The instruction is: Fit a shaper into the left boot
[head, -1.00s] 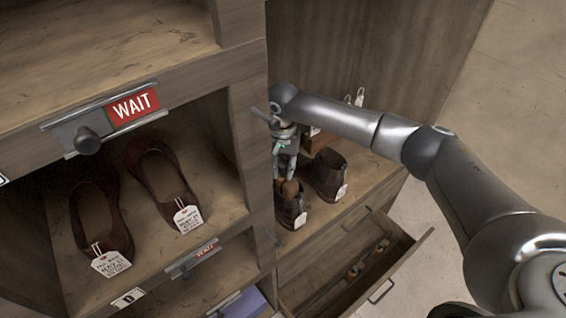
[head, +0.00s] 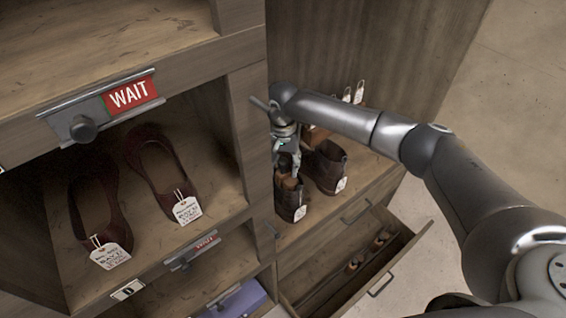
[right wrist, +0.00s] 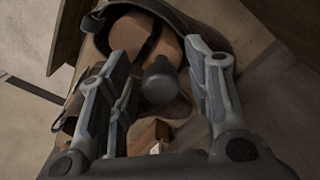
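Two dark brown boots with white tags stand on the shelf, the left boot (head: 289,205) and the right boot (head: 328,167). A wooden shaper (right wrist: 138,40) sits in the left boot's opening, and the boot's dark rim (right wrist: 195,22) curves around it in the right wrist view. The shaper's dark round knob (right wrist: 160,82) points toward my wrist. My right gripper (head: 289,172) is over the left boot. Its fingers are spread on both sides of the knob with gaps, so it appears open. How deep the shaper sits is hidden. My left gripper is not in view.
An open drawer (head: 405,248) below the boots holds more shapers (head: 382,239). A wooden holder with white tags (head: 358,92) stands behind the boots. A cubby wall (head: 252,140) is close left of my gripper. Red shoes (head: 160,175) lie in that cubby.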

